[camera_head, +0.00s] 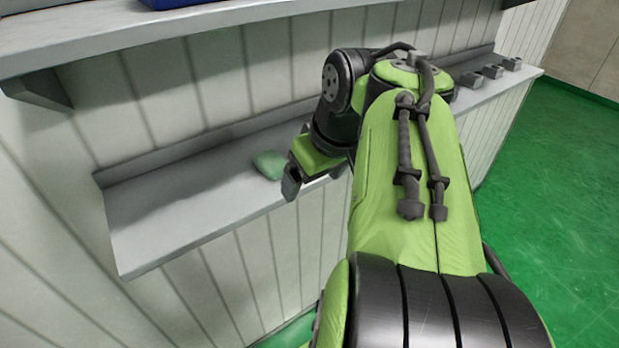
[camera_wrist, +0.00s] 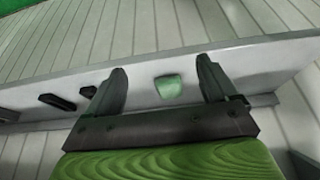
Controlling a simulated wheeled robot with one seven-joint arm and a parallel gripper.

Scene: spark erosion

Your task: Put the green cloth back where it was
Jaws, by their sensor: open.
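The green cloth (camera_head: 270,164) is a small pale-green folded piece lying on the lower grey shelf (camera_head: 170,212), close to its front edge. My gripper (camera_head: 291,184) is just right of the cloth in the head view, and my arm hides part of the shelf behind it. In the wrist view the cloth (camera_wrist: 169,87) shows between the two dark fingertips of my gripper (camera_wrist: 162,80), nearer the right finger. My gripper is open and holds nothing. I cannot tell the exact gap between the fingers and the cloth.
Several small grey blocks (camera_head: 491,72) stand at the right end of the lower shelf. An upper shelf (camera_head: 180,32) with a bracket (camera_head: 38,92) and a blue object (camera_head: 172,3) overhangs at top left. The shelf left of the cloth is bare. Green floor (camera_head: 555,190) lies at right.

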